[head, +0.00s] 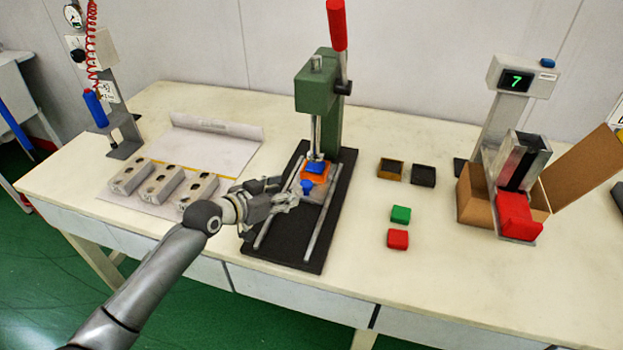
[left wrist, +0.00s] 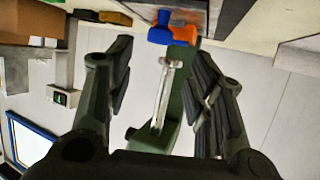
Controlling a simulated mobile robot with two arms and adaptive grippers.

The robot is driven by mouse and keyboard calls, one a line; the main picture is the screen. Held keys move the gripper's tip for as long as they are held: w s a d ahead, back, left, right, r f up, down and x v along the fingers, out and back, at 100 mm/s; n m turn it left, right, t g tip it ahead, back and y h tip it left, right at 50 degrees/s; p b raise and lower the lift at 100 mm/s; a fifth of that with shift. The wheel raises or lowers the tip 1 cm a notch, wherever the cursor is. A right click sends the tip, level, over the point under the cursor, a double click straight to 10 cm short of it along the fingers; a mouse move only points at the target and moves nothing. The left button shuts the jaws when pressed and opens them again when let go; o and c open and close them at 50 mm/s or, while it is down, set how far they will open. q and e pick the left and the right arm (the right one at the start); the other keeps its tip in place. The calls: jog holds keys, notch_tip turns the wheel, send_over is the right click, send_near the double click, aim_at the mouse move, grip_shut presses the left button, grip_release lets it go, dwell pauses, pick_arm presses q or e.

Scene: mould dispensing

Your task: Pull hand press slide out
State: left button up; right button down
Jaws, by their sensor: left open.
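The green hand press (head: 318,95) stands upright at the back of its black base (head: 297,255), with its red-topped lever (head: 337,25) raised. Two pale rails run along the base. The slide shows as an orange block (head: 316,178) with a blue knob (head: 308,187) in front, under the press ram. My left gripper (head: 287,189) is open just left of the knob, over the base. In the left wrist view the blue knob (left wrist: 160,30) and orange part (left wrist: 185,35) appear ahead, between the line of the fingers; contact cannot be told. My right gripper is not in view.
Small dark boxes (head: 423,174), a green block (head: 401,214) and a red block (head: 398,239) lie right. A dispenser with a red chute (head: 518,217) stands farther right. The table front is mostly clear.

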aim_at(305, 184)
pick_arm(q)
jog(key=x, duration=0.3)
jog(key=shift+w+d, duration=0.1)
jog(key=shift+d, duration=0.05)
jog(key=x, duration=0.4)
jog(key=shift+w+d+f+b, duration=0.1)
jog(key=shift+w+d+b, duration=0.05)
jog(key=shift+b, duration=0.15)
jog(key=shift+x, duration=0.85)
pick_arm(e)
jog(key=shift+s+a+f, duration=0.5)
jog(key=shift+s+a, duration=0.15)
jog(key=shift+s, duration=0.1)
pick_arm(q)
jog(key=shift+c, duration=1)
jog(key=c, duration=0.7)
grip_shut()
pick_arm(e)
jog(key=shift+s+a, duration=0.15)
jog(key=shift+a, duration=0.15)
